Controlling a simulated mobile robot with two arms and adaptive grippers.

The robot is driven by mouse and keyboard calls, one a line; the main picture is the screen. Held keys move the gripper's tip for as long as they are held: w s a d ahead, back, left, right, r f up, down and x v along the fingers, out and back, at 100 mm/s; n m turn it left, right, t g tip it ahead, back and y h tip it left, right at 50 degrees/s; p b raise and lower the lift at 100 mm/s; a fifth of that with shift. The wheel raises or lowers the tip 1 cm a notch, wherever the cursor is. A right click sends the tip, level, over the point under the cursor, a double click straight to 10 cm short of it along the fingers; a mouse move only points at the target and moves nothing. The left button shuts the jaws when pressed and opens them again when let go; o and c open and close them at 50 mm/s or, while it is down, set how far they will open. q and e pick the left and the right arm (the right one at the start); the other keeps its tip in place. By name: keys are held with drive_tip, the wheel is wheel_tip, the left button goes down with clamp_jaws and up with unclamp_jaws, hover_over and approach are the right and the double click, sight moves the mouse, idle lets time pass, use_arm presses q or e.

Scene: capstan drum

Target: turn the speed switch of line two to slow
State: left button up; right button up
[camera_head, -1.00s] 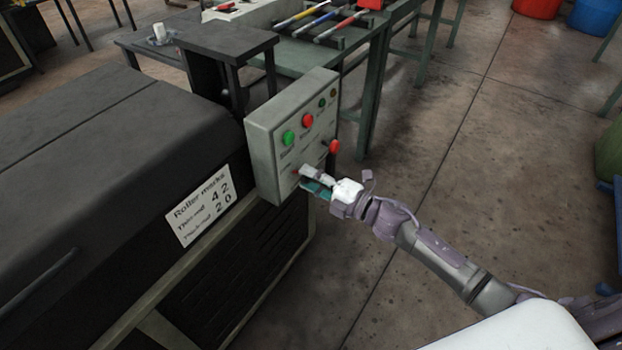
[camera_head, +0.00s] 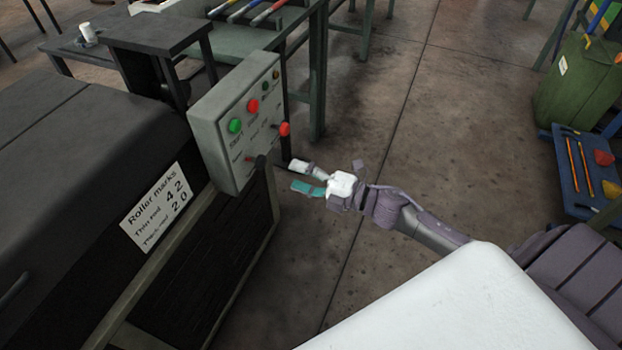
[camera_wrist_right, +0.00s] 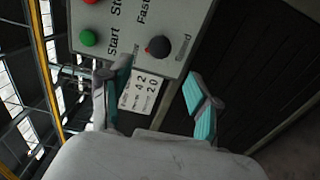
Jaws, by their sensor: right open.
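A grey control box (camera_head: 211,135) stands at the end of a dark machine. Its face has a green start button (camera_head: 235,125), a red stop button (camera_head: 253,105) and a small reddish knob (camera_head: 249,158) low down. In the right wrist view a dark round speed knob (camera_wrist_right: 158,47) sits by the words Fast and Speed; its setting is not clear. No line number is readable. My right gripper (camera_head: 302,177) is open and empty, right of the box and apart from it. In the right wrist view its fingers (camera_wrist_right: 160,84) are spread below the knob. My left gripper is not in view.
A red knob (camera_head: 284,129) sticks out from the box's right side. A roller marks placard (camera_head: 156,206) is on the machine. A green bench (camera_head: 318,75) stands behind, and a blue tray (camera_head: 567,190) lies far right. The floor between is clear.

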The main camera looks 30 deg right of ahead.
drive_tip(key=shift+v, duration=1.5)
